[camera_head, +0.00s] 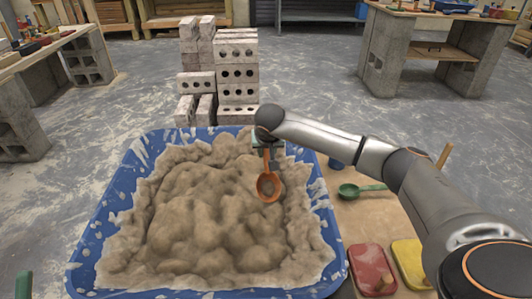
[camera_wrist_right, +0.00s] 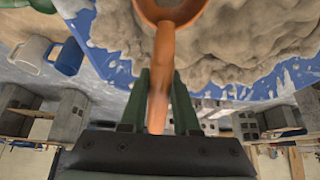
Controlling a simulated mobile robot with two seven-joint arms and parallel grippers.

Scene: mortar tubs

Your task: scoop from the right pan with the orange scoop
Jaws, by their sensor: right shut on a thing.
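A blue tub (camera_head: 92,232) full of lumpy grey-brown mortar (camera_head: 200,215) fills the middle of the head view; no second pan shows. My right gripper (camera_head: 267,146) is above the right part of the tub, shut on the handle of the orange scoop (camera_head: 268,187). The scoop hangs with its bowl over the mortar. In the right wrist view the handle of the scoop (camera_wrist_right: 163,70) runs between the green fingers of the gripper (camera_wrist_right: 157,95). The bowl shows brownish inside; I cannot tell whether it touches the mortar. My left gripper is not in view.
Right of the tub, a board holds a green scoop (camera_head: 360,190), a red block-like tool (camera_head: 371,268), a yellow one (camera_head: 411,262) and a small blue cup (camera_head: 335,164). Stacked grey blocks (camera_head: 238,75) stand behind the tub. Workbenches stand farther back.

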